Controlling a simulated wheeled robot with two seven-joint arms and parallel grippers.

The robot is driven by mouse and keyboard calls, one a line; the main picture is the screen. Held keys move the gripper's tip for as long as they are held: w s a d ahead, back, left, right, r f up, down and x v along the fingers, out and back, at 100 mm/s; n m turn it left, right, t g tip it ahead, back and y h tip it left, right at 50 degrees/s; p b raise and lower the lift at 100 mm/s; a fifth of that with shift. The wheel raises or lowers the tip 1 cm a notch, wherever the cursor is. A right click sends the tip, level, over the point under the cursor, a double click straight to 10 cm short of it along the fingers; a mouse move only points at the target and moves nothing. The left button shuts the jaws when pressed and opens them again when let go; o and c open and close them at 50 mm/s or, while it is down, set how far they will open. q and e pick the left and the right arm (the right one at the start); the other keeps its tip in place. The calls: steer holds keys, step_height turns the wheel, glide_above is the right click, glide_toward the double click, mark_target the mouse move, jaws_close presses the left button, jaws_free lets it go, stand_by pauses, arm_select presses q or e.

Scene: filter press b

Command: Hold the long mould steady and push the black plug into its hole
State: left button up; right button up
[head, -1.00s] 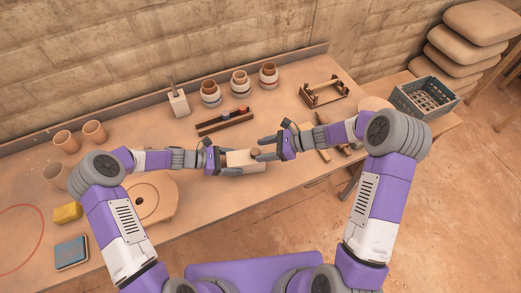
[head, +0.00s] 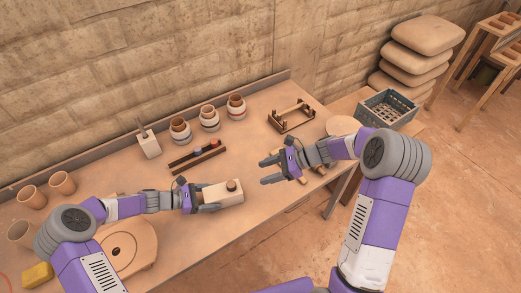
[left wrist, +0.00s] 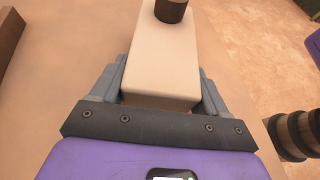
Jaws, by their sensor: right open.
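The long mould (head: 217,195) is a cream block lying on the table. My left gripper (head: 208,196) is closed around its left end, with a finger along each side; the left wrist view shows the mould (left wrist: 160,60) between the fingers. The black plug (head: 231,185) stands upright at the mould's right end, its dark top above the surface; it also shows in the left wrist view (left wrist: 171,10), cut by the top edge. How deep it sits I cannot tell. My right gripper (head: 266,171) is open and empty, to the right of the mould and apart from it.
A dark rack (head: 197,156) with coloured plugs lies behind the mould. Several pots stand along the back, near a wooden frame (head: 291,115). A round board (head: 130,247) lies at the left. Wooden tools lie beneath my right arm. A crate (head: 388,108) is at the right.

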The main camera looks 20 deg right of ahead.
arm_select(q)
steer(key=o, duration=0.5)
steer(key=shift+c, duration=0.2)
